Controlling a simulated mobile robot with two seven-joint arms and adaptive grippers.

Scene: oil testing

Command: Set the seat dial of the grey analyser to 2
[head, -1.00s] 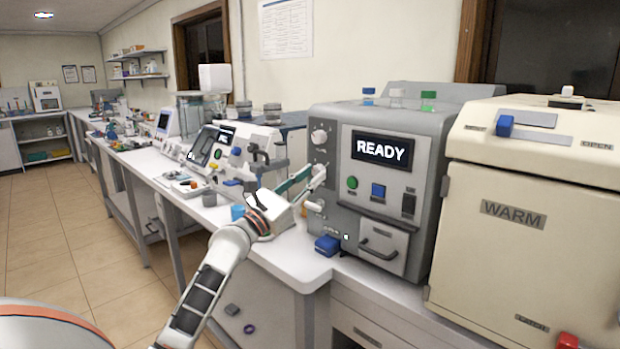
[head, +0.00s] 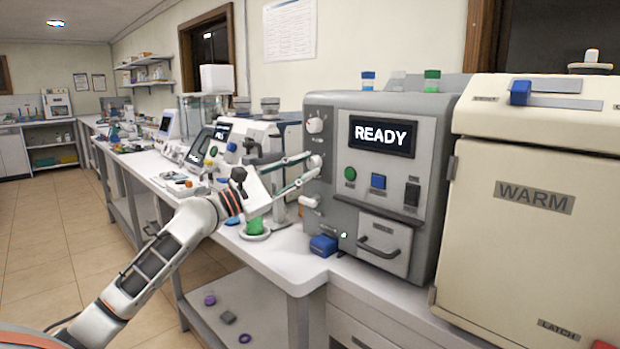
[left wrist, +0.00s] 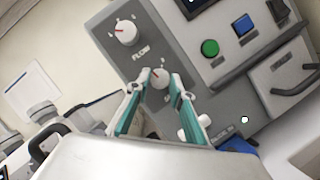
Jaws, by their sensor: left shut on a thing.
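The grey analyser (head: 425,150) stands on the bench with its display reading READY. On its left front panel are two white dials. The upper one (head: 315,124) is marked FLOW in the left wrist view (left wrist: 125,32). The lower dial, which I take as the seat dial (left wrist: 160,76), has a red pointer mark; its label and numbers are hidden or too small to read. My left gripper (head: 313,164) reaches the lower dial from the left. In the left wrist view its green-sided fingers (left wrist: 164,86) lie on both sides of the dial, shut on it. My right gripper is out of view.
A cream WARM cabinet (head: 535,200) stands close on the right. A green item (head: 255,226) stands on the bench below my gripper. Other instruments fill the bench further left.

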